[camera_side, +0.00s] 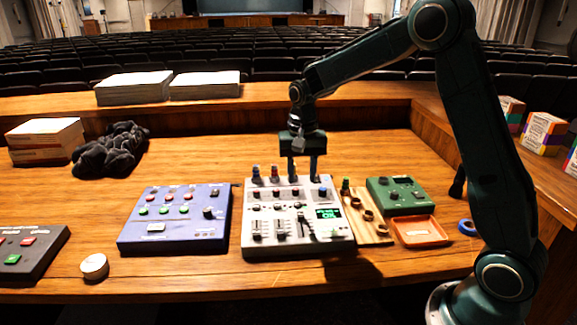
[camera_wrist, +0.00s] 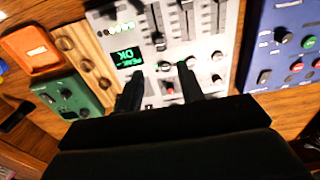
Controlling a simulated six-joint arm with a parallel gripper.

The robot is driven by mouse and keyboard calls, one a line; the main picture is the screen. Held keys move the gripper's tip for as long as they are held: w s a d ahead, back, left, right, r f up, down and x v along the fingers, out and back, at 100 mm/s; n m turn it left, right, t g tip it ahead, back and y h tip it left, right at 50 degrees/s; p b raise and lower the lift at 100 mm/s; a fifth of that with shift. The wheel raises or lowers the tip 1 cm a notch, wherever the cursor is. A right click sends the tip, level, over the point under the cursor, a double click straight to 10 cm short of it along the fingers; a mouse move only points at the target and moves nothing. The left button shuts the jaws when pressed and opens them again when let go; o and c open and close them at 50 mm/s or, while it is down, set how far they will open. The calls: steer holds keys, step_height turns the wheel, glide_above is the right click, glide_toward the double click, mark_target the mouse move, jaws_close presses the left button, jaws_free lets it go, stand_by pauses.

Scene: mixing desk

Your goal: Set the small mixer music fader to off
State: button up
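The small grey mixer (camera_side: 268,246) sits in the middle of the desk, with faders along its front half, knobs behind them and a small green lit screen (camera_side: 329,213). The fader labels are too small to read, so I cannot tell which is the music fader. My gripper (camera_side: 302,176) is above the mixer's rear half, fingers down and apart, with nothing seen between them. Its fingertips also show in the wrist view (camera_wrist: 159,86).
A blue button box (camera_side: 175,240) stands left of the mixer. A wooden strip with rings (camera_side: 370,228), a green box (camera_side: 398,195) and an orange tray (camera_side: 420,231) are at the right. A dark button box (camera_side: 28,250) and a round white puck (camera_side: 94,267) lie at the left.

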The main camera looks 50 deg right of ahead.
mark_target(301, 214)
step_height(301, 214, down, 12)
steer(key=shift+r, duration=0.1)
stand_by(0.5)
jaws_close()
